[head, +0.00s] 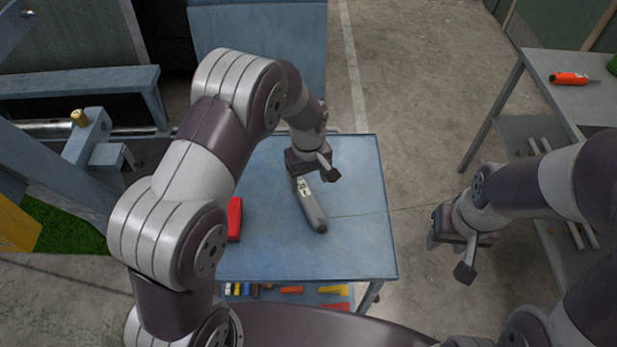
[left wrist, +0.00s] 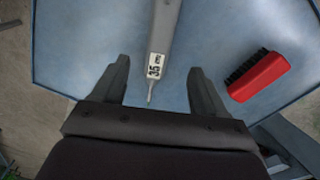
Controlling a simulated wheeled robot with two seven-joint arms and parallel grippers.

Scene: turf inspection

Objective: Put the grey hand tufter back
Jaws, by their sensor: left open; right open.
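The grey hand tufter (head: 314,212) lies on the blue table top (head: 355,250), and its label end is under my left gripper (head: 313,168). In the left wrist view the tufter (left wrist: 167,25) shows a "35" label and a thin needle pointing down between the open fingers (left wrist: 158,68). Neither finger touches it there; a gap shows on both sides. My left gripper is open and empty. My right gripper (head: 450,257) is open and empty, off the table's right side, over the floor.
A red brush (head: 234,218) with dark bristles lies on the table, left of the tufter, partly hidden by my left arm. A lower shelf (head: 317,298) holds several coloured tools. An orange tool (head: 569,79) lies on a grey bench (head: 560,105) at right. Blue machinery stands at left.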

